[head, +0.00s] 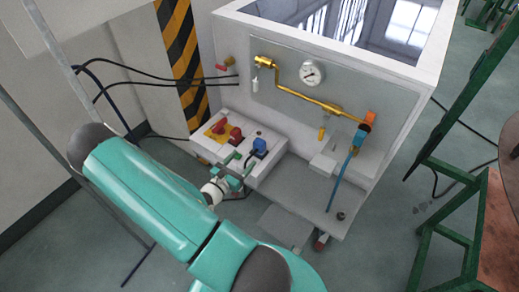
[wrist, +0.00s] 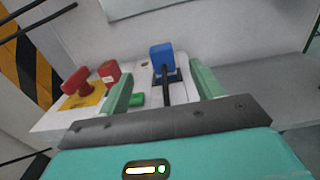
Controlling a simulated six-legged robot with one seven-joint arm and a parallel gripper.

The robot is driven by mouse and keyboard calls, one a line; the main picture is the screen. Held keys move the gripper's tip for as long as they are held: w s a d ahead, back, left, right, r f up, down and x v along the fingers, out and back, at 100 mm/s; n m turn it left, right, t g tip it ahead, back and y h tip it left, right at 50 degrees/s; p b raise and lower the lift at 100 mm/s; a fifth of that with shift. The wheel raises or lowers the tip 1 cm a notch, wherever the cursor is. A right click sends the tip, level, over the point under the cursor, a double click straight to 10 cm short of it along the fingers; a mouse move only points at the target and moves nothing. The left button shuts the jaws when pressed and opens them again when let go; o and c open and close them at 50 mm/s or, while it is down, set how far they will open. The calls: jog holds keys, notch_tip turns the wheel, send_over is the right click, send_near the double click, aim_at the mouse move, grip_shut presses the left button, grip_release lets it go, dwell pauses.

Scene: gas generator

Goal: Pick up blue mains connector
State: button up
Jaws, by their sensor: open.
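The blue mains connector (head: 260,146) sits in a socket on top of the white control box. In the wrist view the connector (wrist: 162,57) stands just beyond my fingers, about centred between them, with a dark cable running from it toward my gripper. My gripper (wrist: 161,88) is open, with one green finger to the left of the connector and one to the right. In the head view my gripper (head: 243,167) is at the near edge of the box, close to the connector. Nothing is held between the fingers.
A red rotary switch (wrist: 75,82) on a yellow plate, a second red part (wrist: 109,71) and a green button (wrist: 137,99) are left of the connector. A white cabinet with a gauge (head: 312,73) and yellow pipe (head: 310,97) rises behind. A blue hose (head: 345,170) hangs right.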

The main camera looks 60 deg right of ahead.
aim_at(260, 149)
jog(key=d, duration=0.4)
jog(key=s+d, duration=0.1)
jog(key=d, duration=0.4)
jog(key=s+d, duration=0.1)
jog(key=d, duration=0.3)
jog(key=shift+d+f, duration=0.2)
jog(key=c, duration=1.2)
